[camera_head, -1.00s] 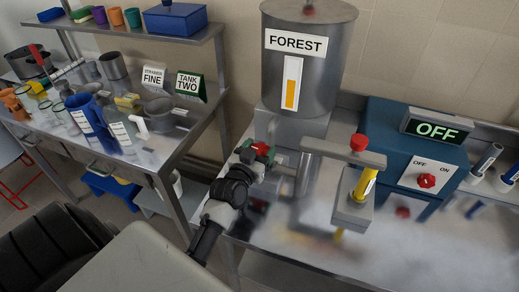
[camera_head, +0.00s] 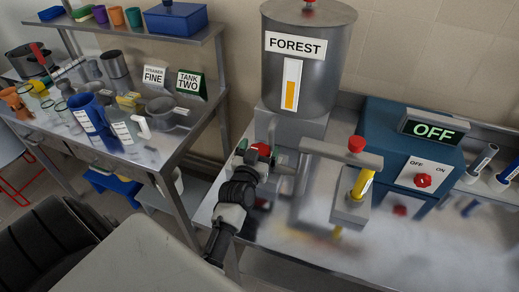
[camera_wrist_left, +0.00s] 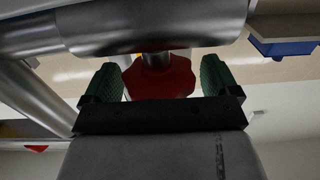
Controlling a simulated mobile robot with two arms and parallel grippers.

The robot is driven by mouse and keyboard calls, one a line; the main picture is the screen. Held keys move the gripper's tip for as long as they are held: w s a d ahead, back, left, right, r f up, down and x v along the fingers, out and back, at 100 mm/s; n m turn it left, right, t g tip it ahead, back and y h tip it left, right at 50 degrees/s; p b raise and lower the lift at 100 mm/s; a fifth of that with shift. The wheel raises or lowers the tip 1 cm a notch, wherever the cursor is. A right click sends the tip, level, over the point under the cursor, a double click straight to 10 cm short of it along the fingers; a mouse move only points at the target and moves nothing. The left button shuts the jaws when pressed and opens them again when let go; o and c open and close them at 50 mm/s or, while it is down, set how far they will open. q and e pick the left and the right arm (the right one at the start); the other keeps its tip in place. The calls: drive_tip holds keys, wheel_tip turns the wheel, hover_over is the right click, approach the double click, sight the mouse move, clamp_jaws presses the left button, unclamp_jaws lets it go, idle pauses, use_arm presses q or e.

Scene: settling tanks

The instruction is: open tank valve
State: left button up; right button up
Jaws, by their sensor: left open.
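The tank labelled FOREST (camera_head: 335,75) is a grey metal cylinder on a stand at the back of the right bench. Its red valve knob (camera_head: 262,149) sits low at the front left of the stand, partly hidden by my left gripper (camera_head: 257,155). In the left wrist view, the red lobed knob (camera_wrist_left: 160,80) is on a short metal stem under a pipe (camera_wrist_left: 150,28). My left gripper (camera_wrist_left: 162,80) is open, with one green finger pad on each side of the knob. Contact with the knob cannot be told. My right gripper is not in view.
A horizontal arm with a red cap (camera_head: 356,144) and a yellow tube (camera_head: 362,182) stands just right of my gripper. A blue control box (camera_head: 383,122) reads OFF. Another bench (camera_head: 180,150) with jugs and beakers stands left.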

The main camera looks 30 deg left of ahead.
use_arm(q)
drive_tip(key=p+v, duration=0.4)
drive_tip(key=v, duration=0.6)
drive_tip(key=shift+s, duration=0.4)
drive_tip(key=shift+d, duration=0.1)
